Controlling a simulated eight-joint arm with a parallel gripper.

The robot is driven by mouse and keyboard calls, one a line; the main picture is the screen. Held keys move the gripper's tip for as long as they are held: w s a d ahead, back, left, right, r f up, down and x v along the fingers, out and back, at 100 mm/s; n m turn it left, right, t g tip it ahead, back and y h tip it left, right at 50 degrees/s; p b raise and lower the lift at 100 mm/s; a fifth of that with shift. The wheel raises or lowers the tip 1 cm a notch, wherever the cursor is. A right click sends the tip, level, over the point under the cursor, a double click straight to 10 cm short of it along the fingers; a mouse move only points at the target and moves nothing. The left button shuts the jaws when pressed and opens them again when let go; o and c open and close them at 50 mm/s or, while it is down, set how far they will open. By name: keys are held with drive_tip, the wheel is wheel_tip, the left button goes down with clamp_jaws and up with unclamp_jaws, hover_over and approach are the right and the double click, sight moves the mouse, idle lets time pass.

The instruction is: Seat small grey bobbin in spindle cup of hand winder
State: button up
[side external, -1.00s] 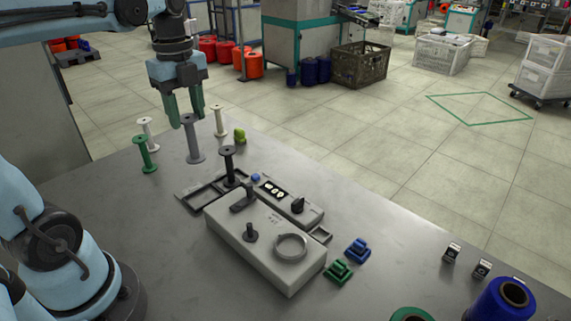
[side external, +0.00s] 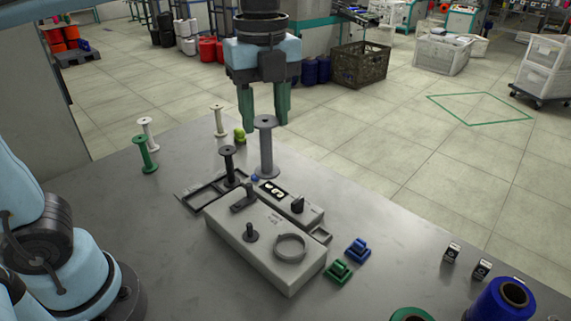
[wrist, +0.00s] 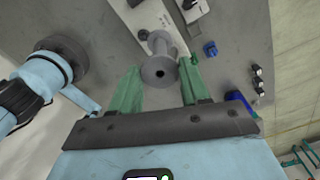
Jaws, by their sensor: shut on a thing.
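The grey bobbin (side external: 266,148) is upright between the green fingers of my gripper (side external: 264,123), which are shut on it near its top flange. It appears to hang above the table, behind the winder in the side view. In the wrist view, the bobbin's round flange with its dark hole (wrist: 159,72) lies between the fingertips (wrist: 160,83). The hand winder (side external: 262,245) is a pale grey box with a short dark post (side external: 251,232) and a round ring-shaped cup (side external: 291,247) on top. The ring cup looks empty. The bobbin's exact height is unclear.
A black bobbin (side external: 228,166) stands at the tray (side external: 197,201) behind the winder. Green (side external: 147,155) and two white bobbins stand at the table's left rear. A control box with a black knob (side external: 298,204) adjoins the winder. Blue (side external: 357,250) and green (side external: 338,272) clips lie right.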

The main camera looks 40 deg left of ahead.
drive_tip(key=s+d+m, duration=0.2)
drive_tip(key=d, duration=0.6)
wheel_tip(320, 180, down, 10)
drive_tip(key=shift+a, duration=0.3)
drive_tip(key=shift+f, duration=0.85)
idle(1.5)
drive_tip(key=o, duration=0.9)
drive_tip(key=shift+c, duration=0.2)
drive_tip(key=shift+r, duration=0.1)
